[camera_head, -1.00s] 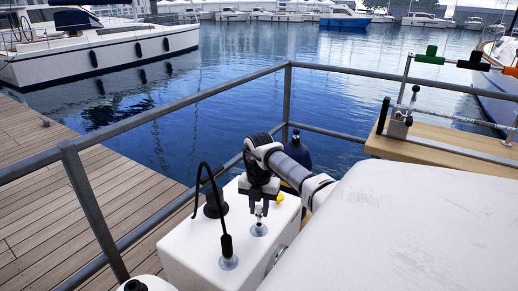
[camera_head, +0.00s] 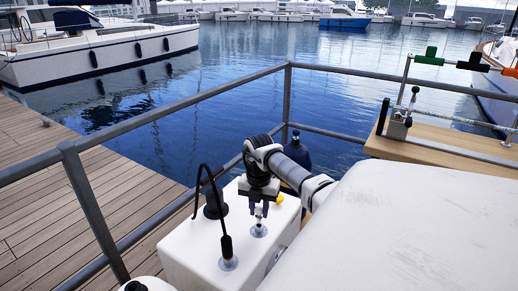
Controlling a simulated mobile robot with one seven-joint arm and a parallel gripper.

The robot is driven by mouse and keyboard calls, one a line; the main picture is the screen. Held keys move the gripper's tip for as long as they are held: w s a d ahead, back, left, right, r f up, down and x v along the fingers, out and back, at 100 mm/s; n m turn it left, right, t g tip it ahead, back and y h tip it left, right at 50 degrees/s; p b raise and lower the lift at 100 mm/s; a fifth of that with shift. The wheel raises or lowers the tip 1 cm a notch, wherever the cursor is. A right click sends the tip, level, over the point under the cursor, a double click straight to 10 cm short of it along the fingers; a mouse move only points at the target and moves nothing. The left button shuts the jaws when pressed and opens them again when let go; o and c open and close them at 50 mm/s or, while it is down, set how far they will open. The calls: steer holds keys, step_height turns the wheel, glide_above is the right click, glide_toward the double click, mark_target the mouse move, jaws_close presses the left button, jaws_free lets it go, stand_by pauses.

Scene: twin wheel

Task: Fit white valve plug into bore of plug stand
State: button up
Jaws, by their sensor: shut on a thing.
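My gripper (camera_head: 260,208) points down over the white box top (camera_head: 199,247). It is shut on a small pale piece, which I take to be the white valve plug (camera_head: 259,216). The plug is upright, right above a round grey metal fitting (camera_head: 258,231), which looks like the plug stand. The plug's lower end meets or nearly meets the fitting. The bore is too small to make out, so I cannot tell whether the plug is in it.
A black curved hose or lever (camera_head: 213,200) stands left of my gripper, ending at another round fitting (camera_head: 228,263). A yellow knob (camera_head: 279,198) sits close on the right. Grey railings (camera_head: 180,114) enclose the area. A wooden bench (camera_head: 440,148) with a clamp is at the right.

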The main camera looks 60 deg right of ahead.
mark_target(259, 216)
steer(key=shift+f+b, duration=0.65)
steer(key=shift+f, duration=1)
steer(key=o, duration=1)
steer(key=shift+o, duration=0.2)
steer(key=shift+r, duration=0.1)
step_height(259, 216, up, 14)
steer(key=shift+f+b, duration=0.2)
steer(key=shift+b, duration=0.5)
